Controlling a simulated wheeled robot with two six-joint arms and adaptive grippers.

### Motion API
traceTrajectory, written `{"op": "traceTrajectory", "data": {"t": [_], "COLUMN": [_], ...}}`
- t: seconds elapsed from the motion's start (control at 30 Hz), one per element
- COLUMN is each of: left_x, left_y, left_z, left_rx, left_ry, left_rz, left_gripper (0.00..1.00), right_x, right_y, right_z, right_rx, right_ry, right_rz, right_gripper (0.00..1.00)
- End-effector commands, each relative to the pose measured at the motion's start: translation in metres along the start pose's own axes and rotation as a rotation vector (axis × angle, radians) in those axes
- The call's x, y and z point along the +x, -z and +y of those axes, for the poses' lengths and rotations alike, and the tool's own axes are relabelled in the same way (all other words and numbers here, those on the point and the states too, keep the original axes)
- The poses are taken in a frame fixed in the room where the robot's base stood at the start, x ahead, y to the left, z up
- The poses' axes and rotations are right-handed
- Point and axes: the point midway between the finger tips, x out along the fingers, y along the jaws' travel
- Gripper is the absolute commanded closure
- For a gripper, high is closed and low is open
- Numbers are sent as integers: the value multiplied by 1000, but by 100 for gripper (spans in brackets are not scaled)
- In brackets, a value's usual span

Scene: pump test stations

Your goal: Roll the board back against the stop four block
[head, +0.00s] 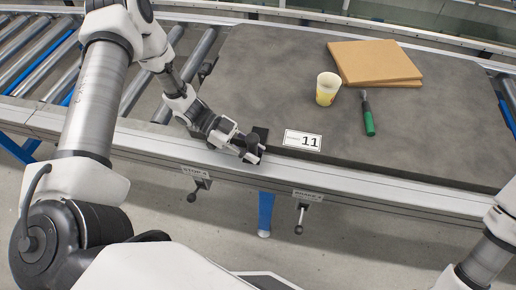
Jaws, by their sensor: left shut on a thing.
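The board (250,75) is a large dark grey slab lying on the roller conveyor. A white label reading 11 (303,141) sits at its front edge. A small plate, seemingly reading STOP 4 (195,171), is on the front rail left of the gripper, with a black-knobbed lever (192,196) below. A dark block (206,68) shows by the board's left edge; I cannot tell whether they touch. My right gripper is out of view.
On the board are a yellow cup (328,89), brown cardboard sheets (375,62) and a green-handled tool (368,115). Bare rollers (140,92) lie left of the board. A second labelled lever (300,218) hangs below the front rail (350,182).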

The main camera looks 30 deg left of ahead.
Motion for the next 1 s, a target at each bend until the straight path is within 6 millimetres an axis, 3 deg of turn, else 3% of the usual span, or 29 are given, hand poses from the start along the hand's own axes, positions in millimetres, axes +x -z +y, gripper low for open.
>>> {"op": "traceTrajectory", "data": {"t": [0.4, 0.7, 0.73, 0.8, 1.0], "left_x": [-19, -22, -22, -22, -21], "left_y": [-6, -10, -10, -10, -9], "left_z": [3, 4, 4, 4, 4], "left_rx": [0, 1, 1, 0, 0], "left_ry": [3, 3, 3, 3, 1], "left_rz": [-1, -3, -3, -2, -1], "left_gripper": [100, 100, 65, 43, 43], "right_x": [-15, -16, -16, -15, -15], "right_y": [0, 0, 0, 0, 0], "right_z": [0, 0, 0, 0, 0], "right_rx": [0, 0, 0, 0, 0], "right_ry": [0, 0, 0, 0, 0], "right_rz": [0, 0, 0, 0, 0], "right_gripper": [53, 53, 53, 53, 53]}}
